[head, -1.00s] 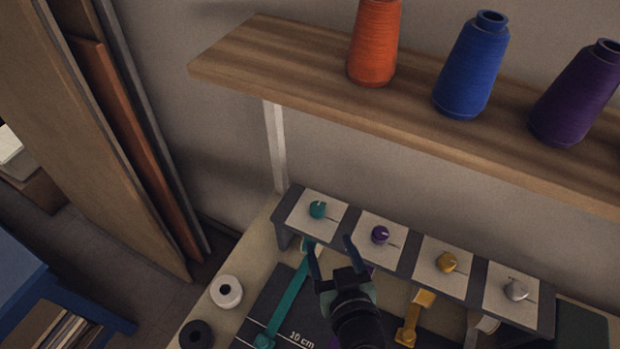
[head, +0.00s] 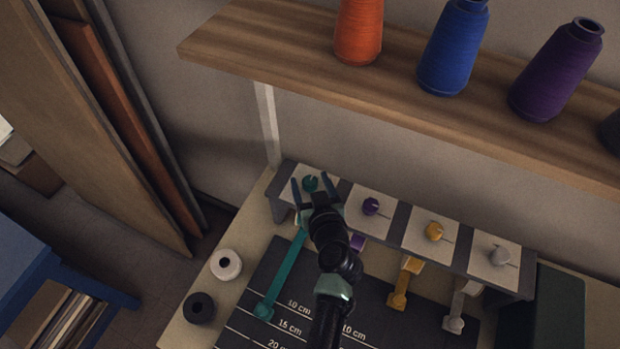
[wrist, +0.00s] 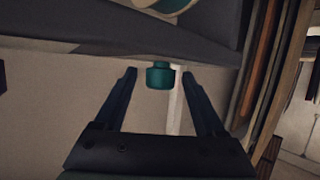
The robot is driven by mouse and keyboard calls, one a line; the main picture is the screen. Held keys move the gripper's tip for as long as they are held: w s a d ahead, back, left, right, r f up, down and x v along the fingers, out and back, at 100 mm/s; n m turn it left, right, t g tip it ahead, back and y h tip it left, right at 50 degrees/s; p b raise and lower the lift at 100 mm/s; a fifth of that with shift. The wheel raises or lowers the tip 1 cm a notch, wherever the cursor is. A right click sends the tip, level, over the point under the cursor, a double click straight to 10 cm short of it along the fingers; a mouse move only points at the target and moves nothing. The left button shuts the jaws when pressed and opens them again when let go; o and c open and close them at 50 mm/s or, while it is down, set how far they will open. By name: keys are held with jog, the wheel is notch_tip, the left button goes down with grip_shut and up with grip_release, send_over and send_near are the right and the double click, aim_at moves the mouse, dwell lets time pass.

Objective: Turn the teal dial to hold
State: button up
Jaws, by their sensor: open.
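The teal dial (head: 311,183) is a small round knob on a pale plate at the left end of a dark raised panel (head: 392,222). My gripper (head: 311,186) is open at this dial, with one finger on each side of it in the head view. In the wrist view the teal dial (wrist: 160,75) shows between and just beyond the fingertips of my open gripper (wrist: 158,80). No contact is visible. The dial's pointer and any hold mark cannot be made out, as my gripper partly covers the plate.
Purple (head: 370,206), yellow (head: 435,231) and grey (head: 499,256) dials sit to the right on the panel. A wooden shelf (head: 300,60) with thread cones overhangs behind. White (head: 226,264) and black (head: 199,308) spools stand left.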

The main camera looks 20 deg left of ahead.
jog(key=shift+w+a+f, duration=0.15)
jog(key=shift+w+a, duration=0.1)
jog(key=shift+w, duration=0.05)
grip_shut()
dwell(0.3)
